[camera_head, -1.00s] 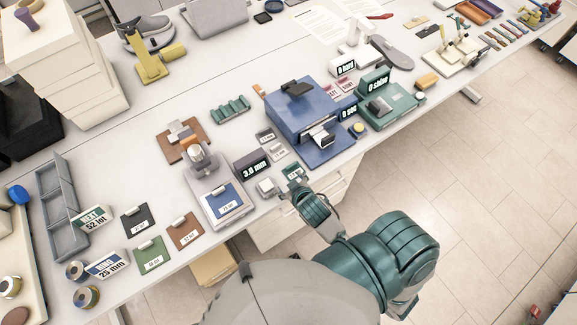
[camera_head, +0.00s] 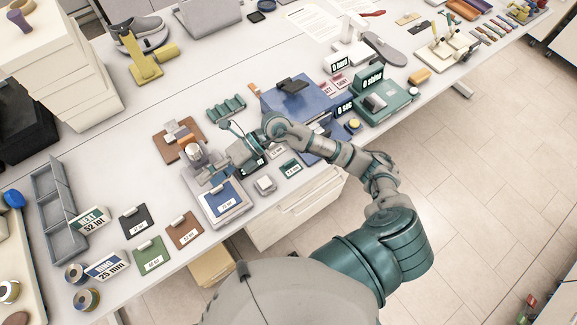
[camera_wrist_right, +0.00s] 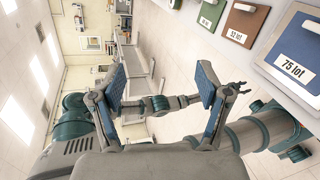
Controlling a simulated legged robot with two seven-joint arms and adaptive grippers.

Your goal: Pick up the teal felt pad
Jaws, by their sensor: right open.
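A small flat teal piece with a white label (camera_head: 290,168), which looks like the teal felt pad, lies on the table near its front edge, right of a small pale block. The teal pad cannot be made out in that view.
The blue pad (camera_head: 222,199) lies on its stand, with brown (camera_head: 184,238), green (camera_head: 152,261) and black (camera_head: 137,227) clipped pads to its left. A pale block (camera_head: 265,185) sits beside the teal pad. The blue machine (camera_head: 290,104) stands behind.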

